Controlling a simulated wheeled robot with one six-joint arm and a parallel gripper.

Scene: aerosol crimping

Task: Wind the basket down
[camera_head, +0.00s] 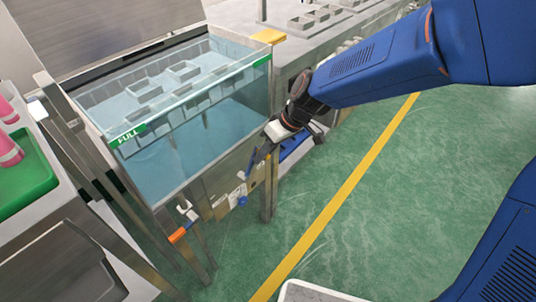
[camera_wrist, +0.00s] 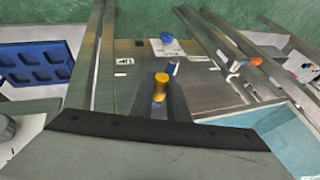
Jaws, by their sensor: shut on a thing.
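The clear water tank (camera_head: 195,150) stands left of centre in the head view, with a green FULL mark at its top edge. A pale basket (camera_head: 143,87) with several compartments sits inside near the tank's top; its exact depth is hard to tell. My gripper (camera_head: 255,160) is at the tank's right front, by the metal panel. In the wrist view my gripper (camera_wrist: 163,95) is shut on a yellow crank knob (camera_wrist: 160,86). The rest of the crank is mostly hidden. A label reading UP (camera_wrist: 124,61) is on the panel beside it.
A blue knob (camera_head: 243,201) and an orange-handled valve (camera_head: 178,235) are low on the tank's front. A green tray (camera_head: 28,175) with pink cans stands at left. A blue tray (camera_wrist: 35,65) shows in the wrist view. Green floor is open at right.

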